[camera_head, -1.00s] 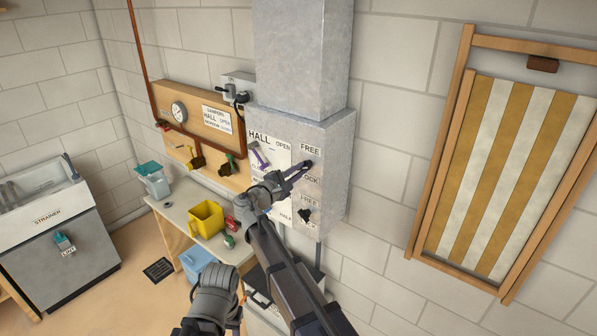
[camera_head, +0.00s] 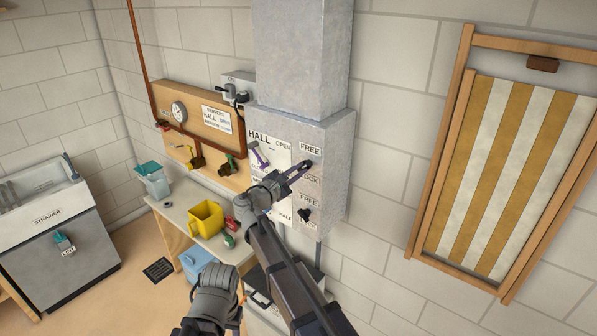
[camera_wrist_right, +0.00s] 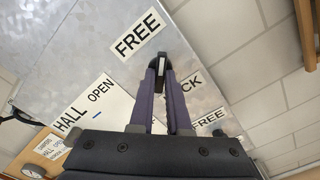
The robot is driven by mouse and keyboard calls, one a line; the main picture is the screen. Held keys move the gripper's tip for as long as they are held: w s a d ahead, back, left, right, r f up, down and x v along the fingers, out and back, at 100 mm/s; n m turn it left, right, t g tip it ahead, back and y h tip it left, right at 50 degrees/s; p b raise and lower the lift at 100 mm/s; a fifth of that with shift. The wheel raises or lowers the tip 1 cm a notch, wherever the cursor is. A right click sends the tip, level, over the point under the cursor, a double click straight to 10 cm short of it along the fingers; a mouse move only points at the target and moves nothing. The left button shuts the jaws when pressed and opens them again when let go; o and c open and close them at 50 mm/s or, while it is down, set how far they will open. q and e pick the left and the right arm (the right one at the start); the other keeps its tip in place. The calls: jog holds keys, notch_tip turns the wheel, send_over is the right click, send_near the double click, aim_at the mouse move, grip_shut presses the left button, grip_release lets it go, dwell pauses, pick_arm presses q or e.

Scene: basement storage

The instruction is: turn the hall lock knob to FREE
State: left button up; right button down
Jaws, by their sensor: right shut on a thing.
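The hall lock knob (camera_head: 309,163) is a small dark knob on the grey metal box, between a FREE label (camera_head: 310,148) above and a LOCK label below. My right gripper (camera_head: 301,170) reaches up to it with purple fingers. In the right wrist view the fingertips (camera_wrist_right: 162,66) are shut on the dark knob (camera_wrist_right: 162,60), just below and right of the FREE label (camera_wrist_right: 138,34). The fingers cover part of the LOCK label (camera_wrist_right: 190,82). The knob's exact pointing is mostly hidden. My left gripper does not show.
A HALL plate with a purple-handled lever (camera_head: 259,155) is left of the knob. A second black knob (camera_head: 305,214) sits lower on the box (camera_head: 333,165), beside another FREE label. A bench (camera_head: 178,211) with a yellow jug (camera_head: 206,218) stands below left. A striped folding frame (camera_head: 508,165) is at right.

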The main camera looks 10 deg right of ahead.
jog(key=c, duration=0.9)
grip_release()
jog(key=shift+s+a, duration=0.1)
jog(key=v, duration=0.7)
jog(key=shift+s+a, duration=0.2)
jog(key=shift+a, duration=0.05)
